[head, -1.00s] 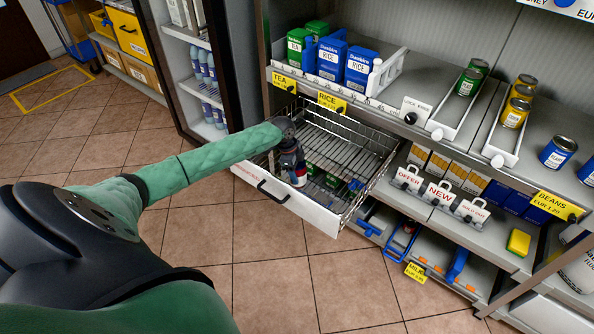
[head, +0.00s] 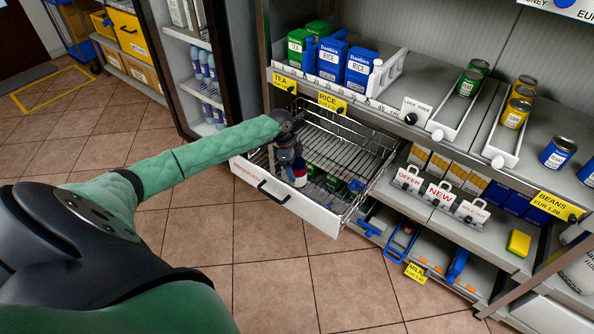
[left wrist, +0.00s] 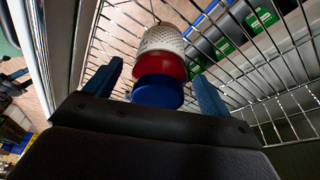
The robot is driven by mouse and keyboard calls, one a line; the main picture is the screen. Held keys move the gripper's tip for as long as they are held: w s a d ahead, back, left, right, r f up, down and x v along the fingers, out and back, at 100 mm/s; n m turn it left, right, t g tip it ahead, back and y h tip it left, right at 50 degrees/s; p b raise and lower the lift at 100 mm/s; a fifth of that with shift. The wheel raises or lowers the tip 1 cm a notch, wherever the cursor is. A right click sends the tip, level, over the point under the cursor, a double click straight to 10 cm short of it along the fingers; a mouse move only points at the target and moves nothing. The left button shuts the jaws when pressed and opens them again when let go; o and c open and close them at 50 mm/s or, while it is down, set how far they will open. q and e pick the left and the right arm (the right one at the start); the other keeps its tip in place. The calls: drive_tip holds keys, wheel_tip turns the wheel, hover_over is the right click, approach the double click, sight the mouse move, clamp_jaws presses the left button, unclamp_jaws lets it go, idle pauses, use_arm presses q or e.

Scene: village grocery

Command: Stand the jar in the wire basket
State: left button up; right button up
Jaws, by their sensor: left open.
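The wire basket (head: 362,152) is pulled out like a drawer below the shelf, with a white front panel. The jar (head: 300,174), white, red and blue, is inside it near the front wall, partly hidden by my left gripper (head: 291,158). In the left wrist view the jar (left wrist: 161,66) shows a dotted white end, a red band and a blue end nearest the gripper. The open fingers of my left gripper (left wrist: 158,76) lie on either side of it, with gaps. I cannot tell exactly how its base rests. My right gripper is not in view.
Green items (left wrist: 262,18) lie under the basket's wires. The shelf above holds blue rice boxes (head: 331,58) and green tea boxes (head: 299,47). Sign holders (head: 438,192) stand right of the basket. The tiled floor (head: 285,285) in front is clear.

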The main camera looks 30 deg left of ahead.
use_arm(q)
drive_tip(key=v, duration=0.9)
idle(0.4)
